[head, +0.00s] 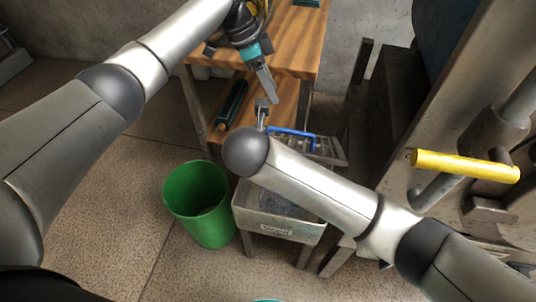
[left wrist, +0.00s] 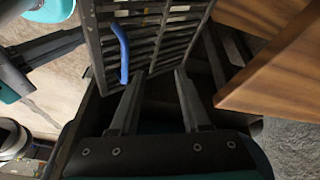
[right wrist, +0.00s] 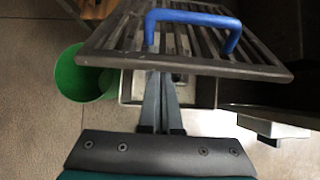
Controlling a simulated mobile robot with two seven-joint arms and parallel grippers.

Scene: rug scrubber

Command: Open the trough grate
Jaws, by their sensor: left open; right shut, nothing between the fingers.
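The trough grate (head: 328,150) is a dark slatted panel with a blue handle (head: 292,132). It is tilted up above the pale trough (head: 280,222), partly behind my right arm. In the left wrist view the grate (left wrist: 165,38) lies just beyond my left gripper (left wrist: 158,75), whose fingers are apart and empty. The handle (left wrist: 122,52) is left of those fingers. In the right wrist view my right gripper (right wrist: 159,78) is shut and empty, its tips at the near edge of the grate (right wrist: 105,45). Contact is unclear. I cannot make out the right fingers in the head view.
A green bin (head: 197,205) stands left of the trough. A wooden table (head: 300,45) is behind it. A machine with a yellow handle (head: 465,166) stands at the right. Open floor (head: 110,220) lies at the left.

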